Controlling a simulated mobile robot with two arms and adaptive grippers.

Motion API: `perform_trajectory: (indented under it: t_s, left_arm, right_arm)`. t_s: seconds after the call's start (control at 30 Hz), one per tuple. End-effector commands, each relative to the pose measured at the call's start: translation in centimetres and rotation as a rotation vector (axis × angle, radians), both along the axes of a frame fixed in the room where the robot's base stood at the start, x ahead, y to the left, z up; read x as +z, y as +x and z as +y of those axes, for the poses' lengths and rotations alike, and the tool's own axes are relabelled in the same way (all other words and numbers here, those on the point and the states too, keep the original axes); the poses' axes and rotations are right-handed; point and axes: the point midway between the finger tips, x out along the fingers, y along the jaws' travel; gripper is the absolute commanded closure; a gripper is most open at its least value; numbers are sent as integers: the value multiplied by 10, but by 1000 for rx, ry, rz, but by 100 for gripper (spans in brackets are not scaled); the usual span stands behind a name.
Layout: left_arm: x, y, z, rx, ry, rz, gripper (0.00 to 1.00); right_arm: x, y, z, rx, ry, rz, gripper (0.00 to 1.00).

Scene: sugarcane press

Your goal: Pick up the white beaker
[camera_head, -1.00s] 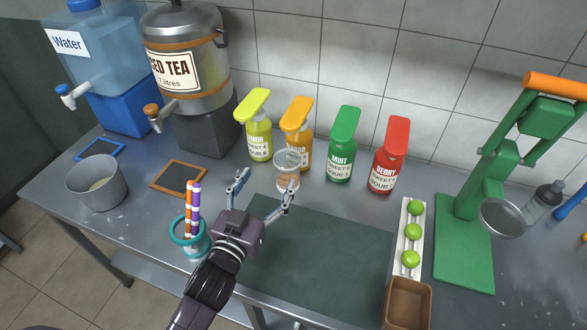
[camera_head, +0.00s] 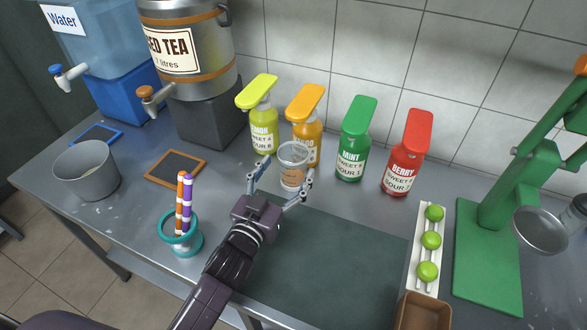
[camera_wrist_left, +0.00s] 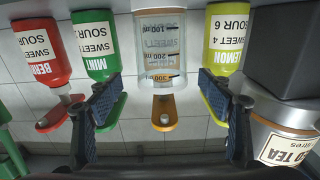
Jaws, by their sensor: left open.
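The beaker (camera_head: 293,168) is a clear, whitish measuring cup with volume marks, standing upright on the grey counter in front of the orange bottle (camera_head: 307,130). My left gripper (camera_head: 284,177) is open and empty, with its fingers pointing at the beaker. In the left wrist view, which is upside down, the beaker (camera_wrist_left: 160,45) lies between the lines of the two spread fingers (camera_wrist_left: 158,92). I cannot tell whether the fingertips reach beside it. My right gripper is out of view.
A yellow-green bottle (camera_head: 263,128), green bottle (camera_head: 354,150) and red bottle (camera_head: 405,163) stand along the wall. A teal cup (camera_head: 181,245) with straws stands left of my arm. A dark mat (camera_head: 325,260) lies clear to the right, before the limes (camera_head: 430,240).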

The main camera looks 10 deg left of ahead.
Motion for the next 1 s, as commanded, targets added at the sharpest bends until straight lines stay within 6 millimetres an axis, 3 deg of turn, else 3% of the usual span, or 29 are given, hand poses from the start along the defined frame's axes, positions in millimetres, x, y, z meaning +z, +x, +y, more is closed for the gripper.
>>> perform_trajectory:
  t_s: [0.33, 0.67, 1.0]
  left_arm:
    - [5, 43, -5, -1, 0, 1, 28]
    - [4, 49, -7, -1, -1, 1, 28]
    - [4, 49, -7, 0, -1, 1, 65]
  right_arm:
    - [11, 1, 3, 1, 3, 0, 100]
    - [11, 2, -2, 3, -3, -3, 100]
    - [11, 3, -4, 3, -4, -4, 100]
